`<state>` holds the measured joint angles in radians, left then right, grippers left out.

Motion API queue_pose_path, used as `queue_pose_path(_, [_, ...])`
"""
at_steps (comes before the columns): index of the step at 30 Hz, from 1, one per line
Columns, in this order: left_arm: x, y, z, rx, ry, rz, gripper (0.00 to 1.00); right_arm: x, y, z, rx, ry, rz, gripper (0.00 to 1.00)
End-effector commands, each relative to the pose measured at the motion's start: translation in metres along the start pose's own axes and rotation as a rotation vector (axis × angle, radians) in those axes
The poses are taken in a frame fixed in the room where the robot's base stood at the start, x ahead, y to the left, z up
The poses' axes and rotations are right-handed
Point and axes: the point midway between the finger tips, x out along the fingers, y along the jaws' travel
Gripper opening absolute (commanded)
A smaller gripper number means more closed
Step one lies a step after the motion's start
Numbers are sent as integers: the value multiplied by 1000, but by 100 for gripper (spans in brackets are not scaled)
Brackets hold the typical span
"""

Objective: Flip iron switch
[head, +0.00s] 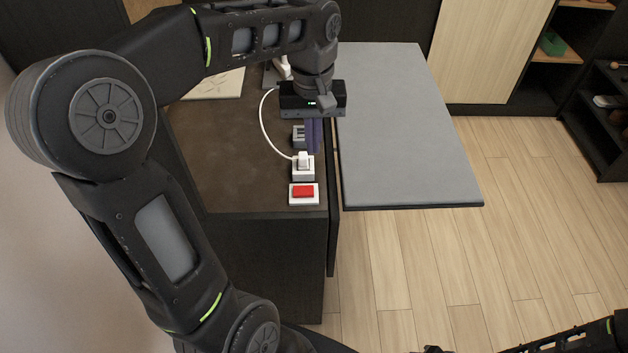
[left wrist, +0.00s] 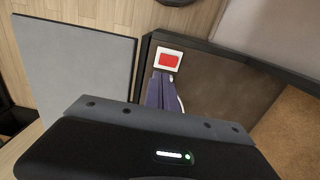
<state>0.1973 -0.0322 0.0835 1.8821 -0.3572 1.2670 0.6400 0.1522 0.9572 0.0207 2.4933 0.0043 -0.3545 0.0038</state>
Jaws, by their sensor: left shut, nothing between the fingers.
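A red rocker switch (head: 303,192) in a white frame sits at the near right corner of the brown vanity top. It also shows in the left wrist view (left wrist: 169,61), just beyond my fingertips. Behind it a white socket (head: 303,172) holds a white plug with a white cord. The cord runs back to a white item (head: 283,68), perhaps the iron, mostly hidden by my left arm. My left gripper (head: 313,150) is shut and empty, pointing down behind the socket. It is apart from the red switch. My right gripper is not clearly in view.
A grey board (head: 400,120) lies beside the vanity top (head: 225,180) on the right. A greyish socket-like plate (head: 298,131) is beside my left fingers. A pale flat item (head: 217,84) lies at the back left. Dark shelves (head: 600,100) stand far right, with open wooden floor between.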

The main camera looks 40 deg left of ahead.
Motion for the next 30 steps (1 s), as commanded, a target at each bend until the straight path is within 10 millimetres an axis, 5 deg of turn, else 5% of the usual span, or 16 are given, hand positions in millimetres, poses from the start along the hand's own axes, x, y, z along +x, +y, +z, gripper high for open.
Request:
queue_pose_path(18, [107, 0, 1, 2, -4, -2, 0, -14, -4, 2, 3, -4, 5, 48])
queue_pose_path(30, [132, 0, 0, 1, 1, 1, 0, -16, -4, 2, 5, -6, 7, 48])
